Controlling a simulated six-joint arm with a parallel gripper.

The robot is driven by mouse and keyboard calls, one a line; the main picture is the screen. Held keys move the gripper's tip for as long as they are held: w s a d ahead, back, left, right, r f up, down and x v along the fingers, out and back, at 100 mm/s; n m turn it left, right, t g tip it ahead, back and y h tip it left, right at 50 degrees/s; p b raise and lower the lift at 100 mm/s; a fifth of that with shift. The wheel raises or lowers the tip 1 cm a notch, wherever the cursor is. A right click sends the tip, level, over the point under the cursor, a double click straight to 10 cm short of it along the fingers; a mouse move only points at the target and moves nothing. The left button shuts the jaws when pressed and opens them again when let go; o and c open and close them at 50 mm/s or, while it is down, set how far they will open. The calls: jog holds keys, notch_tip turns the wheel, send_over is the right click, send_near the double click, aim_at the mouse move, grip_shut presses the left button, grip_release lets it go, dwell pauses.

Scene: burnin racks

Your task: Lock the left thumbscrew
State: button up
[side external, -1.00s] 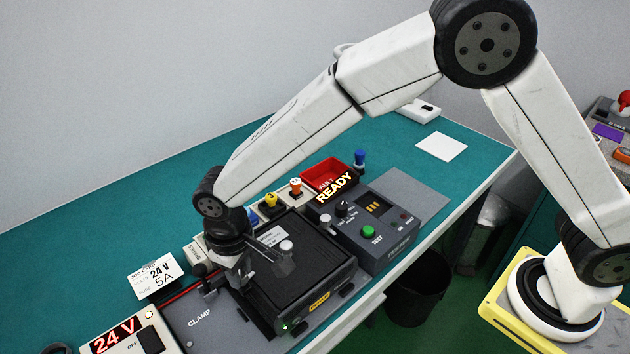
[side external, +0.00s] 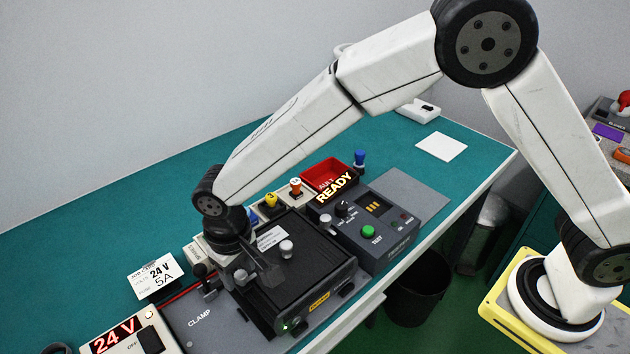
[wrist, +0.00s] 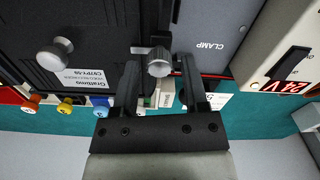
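The left thumbscrew (wrist: 158,62) is a round silver knob at the edge of the black module (wrist: 90,30). In the wrist view it lies between the tips of my gripper (wrist: 160,68). The fingers are open, with a narrow gap visible on each side of the knob. In the side view my gripper (side external: 254,275) is low at the module's left edge, and the knob (side external: 240,276) shows beside a finger. A second silver thumbscrew (side external: 287,249) stands on the module to the right; it also shows at left in the wrist view (wrist: 53,58).
A grey tester (side external: 385,235) with a green button and READY sign stands right of the module. The grey CLAMP plate (side external: 200,325) and 24 V supply (side external: 125,342) lie left. Coloured plugs (side external: 271,200) line the back. A job card (side external: 153,275) stands behind the plate.

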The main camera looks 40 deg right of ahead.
aim_at(240, 274)
dwell(0.4)
jog(key=shift+r, duration=3.9)
jog(key=shift+d, duration=0.1)
jog(key=s+d+m+t, duration=0.1)
jog(key=d, duration=1.6)
jog(key=shift+m+t, duration=0.7)
jog(key=shift+t, duration=0.1)
jog(key=s+d+f, duration=0.1)
jog(key=s+d, duration=0.2)
jog(key=d, duration=0.1)
jog(key=s+d+f, duration=0.1)
jog(key=s+d, duration=0.2)
jog(key=d, duration=0.1)
jog(key=s+d+f, duration=0.1)
jog(key=s+d, duration=0.2)
jog(key=d, duration=0.1)
jog(key=shift+s+d+f, duration=0.1)
jog(key=shift+s+d, duration=0.3)
